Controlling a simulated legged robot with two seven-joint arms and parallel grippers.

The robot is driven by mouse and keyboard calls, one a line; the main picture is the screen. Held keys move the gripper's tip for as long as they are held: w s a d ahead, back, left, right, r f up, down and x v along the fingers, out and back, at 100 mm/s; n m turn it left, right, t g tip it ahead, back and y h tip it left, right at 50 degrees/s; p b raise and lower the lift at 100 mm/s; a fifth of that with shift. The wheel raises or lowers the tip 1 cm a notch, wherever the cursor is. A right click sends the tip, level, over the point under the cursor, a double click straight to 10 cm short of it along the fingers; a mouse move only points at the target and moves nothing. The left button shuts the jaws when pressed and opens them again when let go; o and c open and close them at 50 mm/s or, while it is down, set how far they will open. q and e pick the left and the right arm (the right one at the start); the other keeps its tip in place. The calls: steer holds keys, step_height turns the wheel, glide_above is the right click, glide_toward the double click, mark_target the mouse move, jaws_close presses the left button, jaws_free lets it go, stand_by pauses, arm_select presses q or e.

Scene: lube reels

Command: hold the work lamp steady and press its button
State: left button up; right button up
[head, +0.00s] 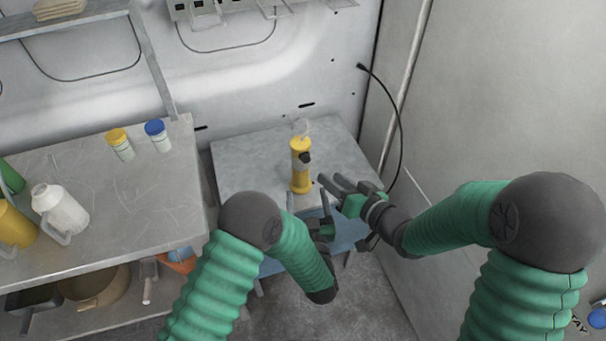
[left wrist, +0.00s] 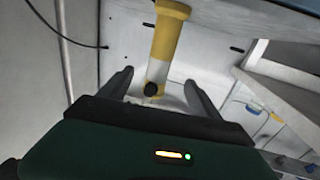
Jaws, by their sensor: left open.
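The work lamp (head: 300,172) is a yellow cylinder with a black knob on its side and a pale hook on top. It stands upright on a grey metal table. The lamp (left wrist: 167,42) also shows in the left wrist view, upside down, lined up with the gap between my left fingers. My left gripper (left wrist: 158,80) is open with nothing gripped. In the head view my left gripper (head: 324,225) is low in front of the lamp, partly hidden by my arm. My right gripper (head: 330,180) is just right of the lamp, apart from it; its finger gap is unclear.
The grey table (head: 245,165) has free room left of the lamp. A metal bench (head: 110,195) at left holds a white jug (head: 60,210) and two capped bottles (head: 120,145). A black cable (head: 400,120) hangs by the wall at right.

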mark_target(302, 170)
arm_select(q)
steer(key=w, duration=0.4)
steer(key=w+a, duration=0.1)
steer(key=w, duration=0.7)
steer(key=shift+w+a, duration=0.15)
steer(key=shift+a, duration=0.1)
steer(key=shift+c, duration=0.4)
jaws_close()
arm_select(e)
steer(key=shift+c, duration=0.3)
jaws_close()
stand_by(0.6)
